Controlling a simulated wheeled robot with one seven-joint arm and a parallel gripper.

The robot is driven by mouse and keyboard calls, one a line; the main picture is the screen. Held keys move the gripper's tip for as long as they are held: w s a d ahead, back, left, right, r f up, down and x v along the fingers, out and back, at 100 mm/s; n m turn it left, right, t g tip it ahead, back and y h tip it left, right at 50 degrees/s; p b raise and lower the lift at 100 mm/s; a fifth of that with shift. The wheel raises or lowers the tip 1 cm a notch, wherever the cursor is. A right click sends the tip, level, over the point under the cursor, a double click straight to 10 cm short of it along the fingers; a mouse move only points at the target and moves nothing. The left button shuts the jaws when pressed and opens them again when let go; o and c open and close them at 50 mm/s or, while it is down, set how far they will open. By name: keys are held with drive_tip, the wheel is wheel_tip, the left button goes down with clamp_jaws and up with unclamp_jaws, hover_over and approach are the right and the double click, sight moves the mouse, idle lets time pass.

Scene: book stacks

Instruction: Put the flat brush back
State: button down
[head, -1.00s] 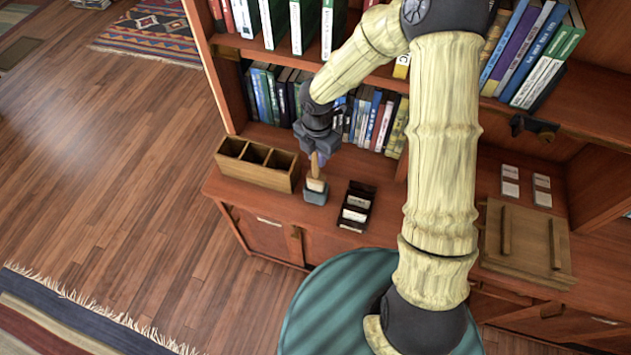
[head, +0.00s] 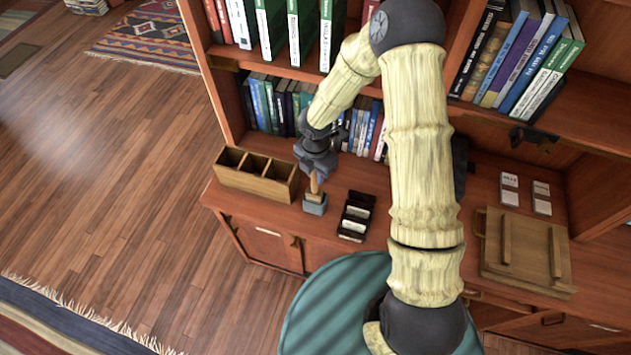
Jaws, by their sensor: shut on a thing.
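The flat brush (head: 315,186) has a light wooden handle and a wider lower end. It stands roughly upright over a small blue-grey holder (head: 315,206) on the wooden counter. Its lower end is at the mouth of the holder; I cannot tell how deep it sits inside. My gripper (head: 317,174) is directly above the holder, pointing down, and is shut on the brush's handle. The fingers hide the handle's upper part.
A wooden three-compartment box (head: 256,190) stands just left of the holder. A black card tray (head: 356,216) stands close to its right. Book-filled shelves rise behind. A wooden board with two bars (head: 525,260) and small cards (head: 510,188) lie further right.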

drive_tip(key=shift+f, duration=0.2)
drive_tip(key=shift+f, duration=1.8)
drive_tip(key=shift+f, duration=0.2)
drive_tip(key=c, duration=1.3)
unclamp_jaws()
drive_tip(key=shift+r, duration=0.1)
wheel_tip(320, 180, up, 12)
drive_tip(key=shift+r+b, duration=0.1)
drive_tip(key=shift+b, duration=0.5)
